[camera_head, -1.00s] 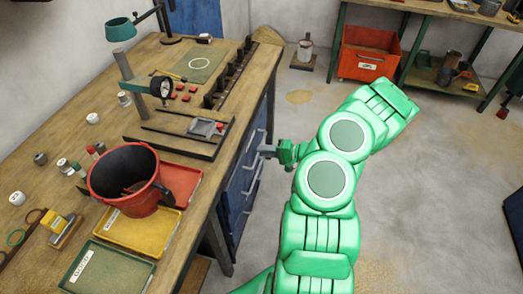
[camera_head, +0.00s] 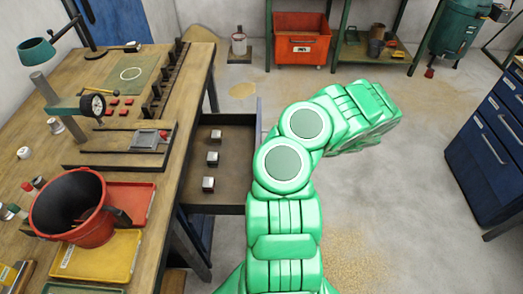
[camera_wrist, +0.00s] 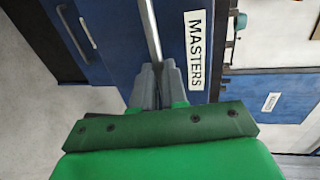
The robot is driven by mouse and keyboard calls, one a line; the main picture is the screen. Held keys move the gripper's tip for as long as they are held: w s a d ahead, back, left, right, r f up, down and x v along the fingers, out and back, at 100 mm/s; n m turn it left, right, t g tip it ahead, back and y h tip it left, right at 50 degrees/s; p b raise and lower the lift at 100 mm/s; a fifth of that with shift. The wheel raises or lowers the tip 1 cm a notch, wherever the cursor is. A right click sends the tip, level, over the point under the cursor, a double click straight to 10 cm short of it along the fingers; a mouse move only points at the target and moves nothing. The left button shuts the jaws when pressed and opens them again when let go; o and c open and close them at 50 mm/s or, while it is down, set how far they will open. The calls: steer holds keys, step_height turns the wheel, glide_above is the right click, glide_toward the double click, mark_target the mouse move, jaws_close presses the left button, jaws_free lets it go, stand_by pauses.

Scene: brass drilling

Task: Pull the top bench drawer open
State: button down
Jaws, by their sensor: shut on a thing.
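The top bench drawer (camera_head: 232,165) stands pulled out from the right side of the wooden bench (camera_head: 120,150), its brown inside showing in the head view. In the wrist view the blue drawer front (camera_wrist: 175,15) carries a white "MASTERS" label. My gripper (camera_wrist: 158,72) is shut on the drawer's silver bar handle (camera_wrist: 150,28). In the head view my green arm hides the gripper and handle.
Three small metal blocks (camera_head: 213,158) lie in the drawer. A red bucket (camera_head: 70,215), trays and a dial gauge stand on the bench. A blue cabinet (camera_head: 495,155) stands at right. Open floor (camera_head: 390,210) lies right of my arm.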

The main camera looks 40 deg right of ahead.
steer(key=shift+s+d+f, duration=0.1)
steer(key=shift+s+d, duration=1)
steer(key=c, duration=1.2)
jaws_free()
steer(key=shift+o, duration=0.2)
steer(key=shift+d, duration=0.1)
steer(key=v, duration=0.7)
steer(key=shift+s+d, duration=0.2)
steer(key=shift+s, duration=0.05)
